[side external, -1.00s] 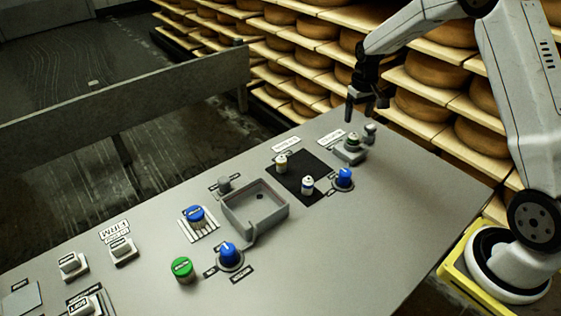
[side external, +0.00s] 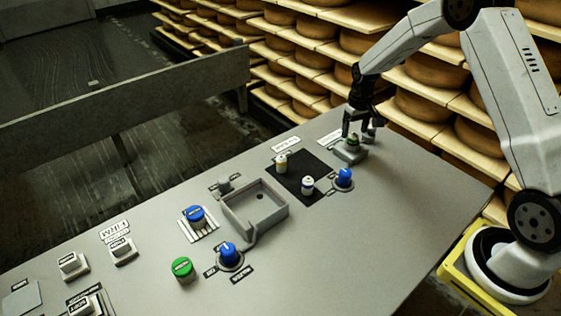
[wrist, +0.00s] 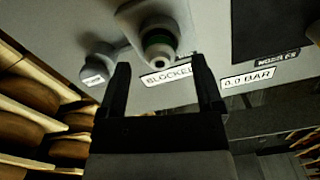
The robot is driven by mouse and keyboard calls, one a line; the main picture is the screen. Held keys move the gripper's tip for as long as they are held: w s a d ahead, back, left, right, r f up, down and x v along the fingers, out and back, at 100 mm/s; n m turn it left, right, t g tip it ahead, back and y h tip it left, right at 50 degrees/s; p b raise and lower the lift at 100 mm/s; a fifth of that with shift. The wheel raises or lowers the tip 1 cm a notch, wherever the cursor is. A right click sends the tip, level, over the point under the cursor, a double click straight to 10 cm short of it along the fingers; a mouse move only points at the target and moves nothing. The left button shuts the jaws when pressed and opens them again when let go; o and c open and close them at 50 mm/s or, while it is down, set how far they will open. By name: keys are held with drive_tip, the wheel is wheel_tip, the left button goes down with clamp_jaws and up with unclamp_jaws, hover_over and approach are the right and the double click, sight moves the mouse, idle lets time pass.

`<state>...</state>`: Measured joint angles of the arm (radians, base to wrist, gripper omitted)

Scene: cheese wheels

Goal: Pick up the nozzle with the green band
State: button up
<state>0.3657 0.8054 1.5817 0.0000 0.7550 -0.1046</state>
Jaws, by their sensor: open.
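The nozzle with the green band (side external: 352,139) stands upright on a small grey block (side external: 349,154) near the far edge of the panel. My gripper (side external: 358,131) is open, low at the nozzle. In the wrist view my gripper's fingers (wrist: 159,64) lie to the left and right of the nozzle's line, with nothing held. Whether a finger touches the nozzle cannot be told.
A black mat (side external: 296,168) holds two other pale nozzles (side external: 281,163) (side external: 307,184). A blue knob (side external: 344,176) is in front of the block. A grey knob (wrist: 98,65) sits beside the block. A square grey tray (side external: 282,216) and green button (side external: 182,268) are farther off.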

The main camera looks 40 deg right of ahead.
drive_tip(key=shift+f, duration=1.2)
clamp_jaws()
